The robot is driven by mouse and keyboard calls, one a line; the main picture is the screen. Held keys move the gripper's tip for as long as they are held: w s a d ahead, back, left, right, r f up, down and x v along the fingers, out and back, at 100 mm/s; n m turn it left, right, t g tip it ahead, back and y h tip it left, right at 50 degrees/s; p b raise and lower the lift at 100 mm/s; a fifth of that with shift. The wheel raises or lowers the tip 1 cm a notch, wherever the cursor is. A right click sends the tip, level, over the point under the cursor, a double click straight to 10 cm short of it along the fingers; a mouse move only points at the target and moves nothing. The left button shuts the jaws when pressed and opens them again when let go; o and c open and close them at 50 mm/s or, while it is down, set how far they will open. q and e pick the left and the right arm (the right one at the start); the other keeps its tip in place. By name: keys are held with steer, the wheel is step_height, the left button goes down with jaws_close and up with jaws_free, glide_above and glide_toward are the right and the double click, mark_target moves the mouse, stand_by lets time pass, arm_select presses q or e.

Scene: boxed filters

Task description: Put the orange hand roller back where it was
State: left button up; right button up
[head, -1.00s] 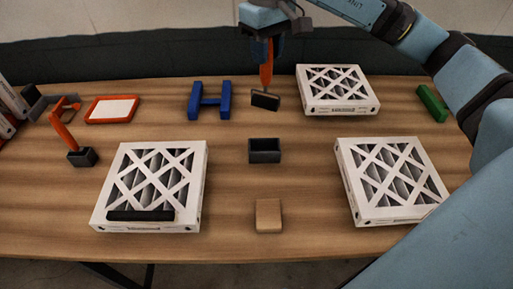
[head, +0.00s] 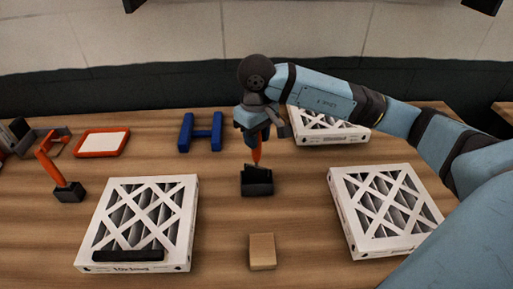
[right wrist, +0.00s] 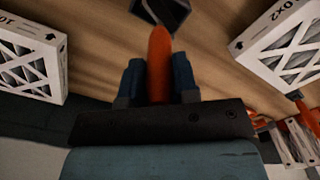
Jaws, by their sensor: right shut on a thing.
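My right gripper (head: 258,128) is shut on the orange handle of the hand roller (head: 257,150), which points down. The handle also shows between the two fingers (right wrist: 158,85) in the right wrist view. The roller's black head is at the top of the small black open box (head: 257,188) in the middle of the table, overlapping its opening. I cannot tell how far in the head sits. In the right wrist view a dark shape (right wrist: 165,12) shows beyond the handle tip, partly hidden. My left gripper is not in view.
White boxed filters stand at front left (head: 140,220), right (head: 385,212) and back right (head: 325,128). A blue H-shaped piece (head: 200,133), an orange-framed tray (head: 102,142), another orange-handled tool in a black base (head: 68,190) and a tan block (head: 262,252) are around the box.

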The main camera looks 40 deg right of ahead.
mark_target(257, 154)
steer(key=shift+f, duration=2.25)
steer(key=shift+f, duration=0.15)
steer(key=o, duration=0.9)
